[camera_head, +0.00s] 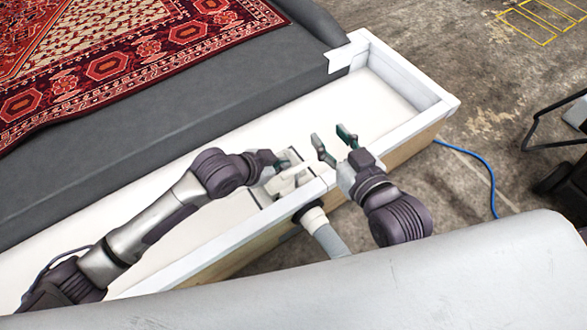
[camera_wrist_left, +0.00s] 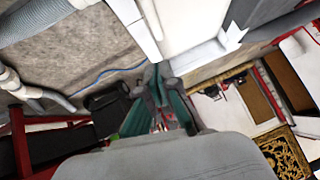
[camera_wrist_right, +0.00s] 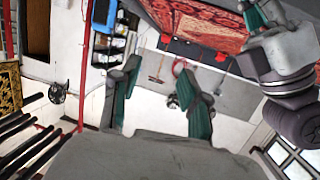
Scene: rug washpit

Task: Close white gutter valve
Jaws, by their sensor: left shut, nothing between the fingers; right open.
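The white gutter (camera_head: 385,95) runs diagonally across the head view. A white valve fitting (camera_head: 287,183) sits inside it near the front wall, partly hidden by my left gripper; I cannot tell whether it is open or closed. My left gripper (camera_head: 276,160) is shut and empty, right beside the fitting's upper part; contact is unclear. Its closed teal fingers also show in the left wrist view (camera_wrist_left: 160,72). My right gripper (camera_head: 335,145) is open and empty above the gutter, right of the fitting. Its spread fingers show in the right wrist view (camera_wrist_right: 160,80).
A white pipe collar (camera_head: 313,219) with a grey hose leaves the gutter's front wall below the fitting. A red patterned rug (camera_head: 120,50) lies on the grey slope (camera_head: 180,105) behind. A blue hose (camera_head: 488,170) and a dark chair-like frame (camera_head: 545,120) stand at right. The gutter's right end is clear.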

